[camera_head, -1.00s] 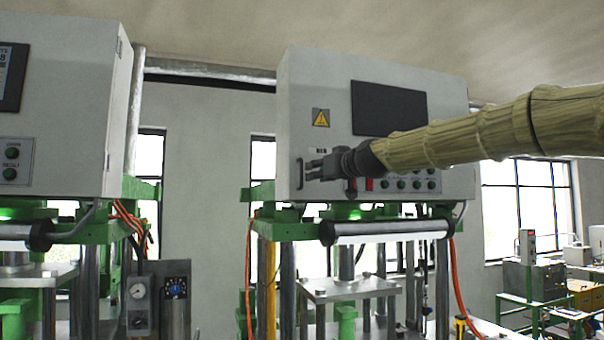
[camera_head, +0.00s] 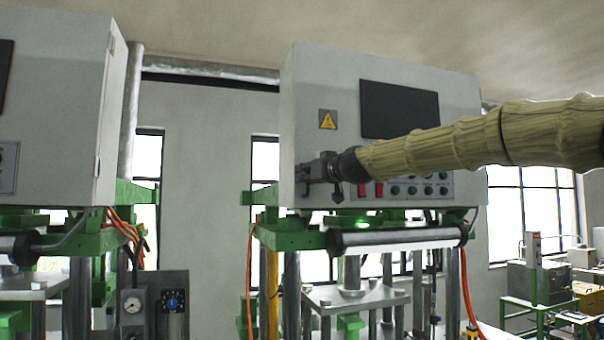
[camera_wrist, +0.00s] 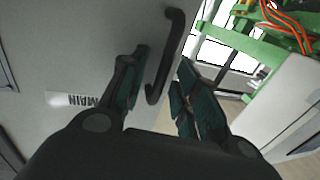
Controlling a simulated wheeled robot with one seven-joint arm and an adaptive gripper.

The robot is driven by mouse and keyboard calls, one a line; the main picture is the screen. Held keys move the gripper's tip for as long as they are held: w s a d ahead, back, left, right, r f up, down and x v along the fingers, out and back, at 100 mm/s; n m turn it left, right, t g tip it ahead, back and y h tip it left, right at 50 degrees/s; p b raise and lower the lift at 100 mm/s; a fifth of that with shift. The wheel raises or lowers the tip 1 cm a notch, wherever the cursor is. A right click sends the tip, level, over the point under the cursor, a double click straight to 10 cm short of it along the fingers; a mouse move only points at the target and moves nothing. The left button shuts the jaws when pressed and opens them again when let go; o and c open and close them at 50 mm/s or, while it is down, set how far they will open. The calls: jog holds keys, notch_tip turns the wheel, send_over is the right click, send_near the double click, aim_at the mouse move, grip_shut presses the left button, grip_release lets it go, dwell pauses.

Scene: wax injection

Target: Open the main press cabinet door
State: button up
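The main press cabinet (camera_head: 305,100) is a light grey box with a dark screen, a yellow warning sign and a row of buttons. Its door looks shut. My gripper (camera_head: 304,172) is at the lower left of the cabinet front, over the handle, which it mostly hides in the head view. In the wrist view the black bar handle (camera_wrist: 174,50) stands on the grey door beside a "MAIN" label (camera_wrist: 75,100). My gripper (camera_wrist: 160,82) is open there, with a finger on each side of the handle's lower part. I see gaps between the fingers and the handle.
A clear gap with plain wall lies between the cabinets.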

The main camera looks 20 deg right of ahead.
jog(key=shift+w, duration=0.3)
jog(key=shift+s+r, duration=0.15)
jog(key=shift+s, duration=0.1)
jog(key=shift+d, duration=0.1)
grip_shut()
